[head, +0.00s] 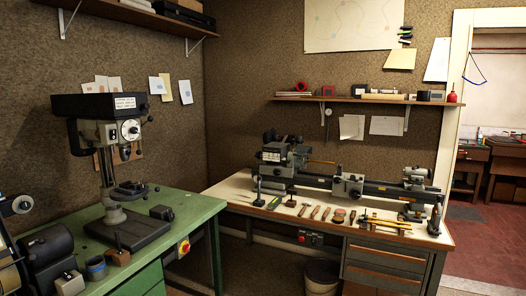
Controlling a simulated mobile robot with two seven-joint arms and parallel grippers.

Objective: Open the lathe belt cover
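The lathe (350,186) stands on the cream-topped workbench along the back wall. Its grey headstock (284,153) is at its left end, with a white label on the front. Dark housing parts sit at and above the headstock; I cannot tell which is the belt cover or whether it is shut. Neither of my grippers is in view.
A green bench (165,232) at left carries a drill press (108,140) and a grinder (45,255). Hand tools (313,212) lie along the front of the lathe bench. A bin (321,275) stands below. A doorway opens at right.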

